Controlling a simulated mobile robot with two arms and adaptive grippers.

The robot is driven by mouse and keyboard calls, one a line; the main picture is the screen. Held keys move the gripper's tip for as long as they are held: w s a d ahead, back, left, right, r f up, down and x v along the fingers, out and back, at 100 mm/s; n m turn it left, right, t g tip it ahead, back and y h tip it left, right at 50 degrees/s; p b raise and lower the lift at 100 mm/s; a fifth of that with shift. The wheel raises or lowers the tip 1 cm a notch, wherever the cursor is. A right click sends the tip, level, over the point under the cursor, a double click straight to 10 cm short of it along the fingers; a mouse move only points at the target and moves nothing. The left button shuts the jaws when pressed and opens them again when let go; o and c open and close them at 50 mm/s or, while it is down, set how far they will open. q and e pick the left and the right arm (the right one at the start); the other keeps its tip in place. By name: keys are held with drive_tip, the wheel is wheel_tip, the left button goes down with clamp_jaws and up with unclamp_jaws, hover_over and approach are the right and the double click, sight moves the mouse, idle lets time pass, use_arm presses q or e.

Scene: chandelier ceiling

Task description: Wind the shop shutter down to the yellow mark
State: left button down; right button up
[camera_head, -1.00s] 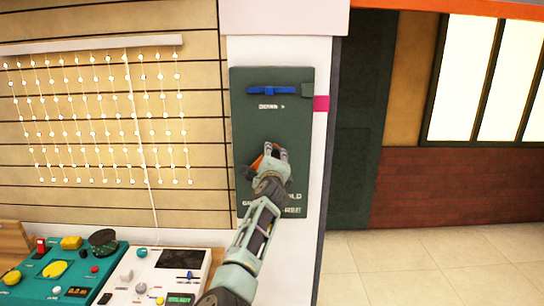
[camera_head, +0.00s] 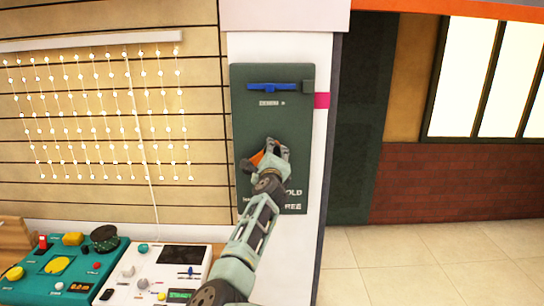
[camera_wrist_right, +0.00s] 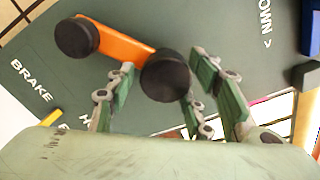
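A dark green crank panel (camera_head: 290,120) is fixed to a white pillar. Its orange crank arm (camera_wrist_right: 122,45) has a black round knob at each end. My right gripper (camera_head: 279,150) is at the crank in the head view. In the right wrist view its fingers (camera_wrist_right: 160,80) stand on both sides of the nearer black knob (camera_wrist_right: 165,77); whether they press on it I cannot tell. A yellow piece (camera_wrist_right: 52,117) shows beside the word BRAKE. The shutter and a yellow mark on it cannot be made out. My left gripper is out of view.
A blue bar (camera_head: 272,87) sits at the panel's top, above small lettering. A pink patch (camera_head: 321,101) is on the pillar's right. A teal console (camera_head: 65,268) and a white console (camera_head: 150,275) stand low at left. Open tiled floor (camera_head: 420,265) lies at right.

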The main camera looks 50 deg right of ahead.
drive_tip(key=shift+o, duration=0.5)
drive_tip(key=shift+w+a, duration=0.1)
drive_tip(key=shift+w, duration=0.05)
drive_tip(key=shift+r, duration=0.15)
drive_tip(key=v, duration=0.7)
drive_tip(key=shift+s+a, duration=0.2)
drive_tip(key=shift+a, duration=0.05)
